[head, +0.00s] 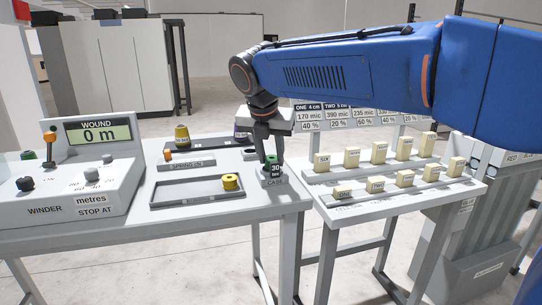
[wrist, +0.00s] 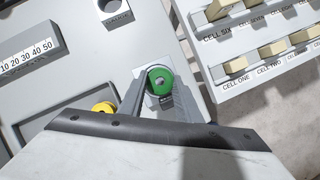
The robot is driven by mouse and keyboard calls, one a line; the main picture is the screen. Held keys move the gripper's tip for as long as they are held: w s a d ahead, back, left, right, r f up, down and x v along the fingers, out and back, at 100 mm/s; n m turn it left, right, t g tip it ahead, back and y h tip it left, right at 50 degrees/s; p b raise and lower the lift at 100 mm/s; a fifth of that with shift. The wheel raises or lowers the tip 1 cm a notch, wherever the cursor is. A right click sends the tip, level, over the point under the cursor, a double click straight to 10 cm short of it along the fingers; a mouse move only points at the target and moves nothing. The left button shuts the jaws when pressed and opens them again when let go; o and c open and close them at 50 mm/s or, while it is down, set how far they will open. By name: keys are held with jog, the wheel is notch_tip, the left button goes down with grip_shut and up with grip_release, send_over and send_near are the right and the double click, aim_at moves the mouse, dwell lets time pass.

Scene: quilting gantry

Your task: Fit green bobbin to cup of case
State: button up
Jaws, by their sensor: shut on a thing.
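The green bobbin (wrist: 160,80) is between the fingers of my gripper (wrist: 157,92) in the wrist view, its round face with a central hole toward the camera. My gripper (head: 271,157) points down over the case (head: 274,179) at the table's right edge in the head view, and is shut on the bobbin. Only a sliver of green (head: 271,160) shows there, at the top of the case. The case has a dark label reading 30. The cup is hidden under the bobbin and fingers, so I cannot tell how deep the bobbin sits.
A yellow bobbin (head: 231,182) stands in a shallow tray (head: 190,201) left of the case. The winder (head: 80,180) stands at the far left, reading 0 m. A rack of cream labelled blocks (head: 351,157) stands on the right. Another spool (head: 182,134) stands behind.

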jog(key=shift+f, duration=0.4)
jog(key=shift+r, duration=0.5)
dwell(0.3)
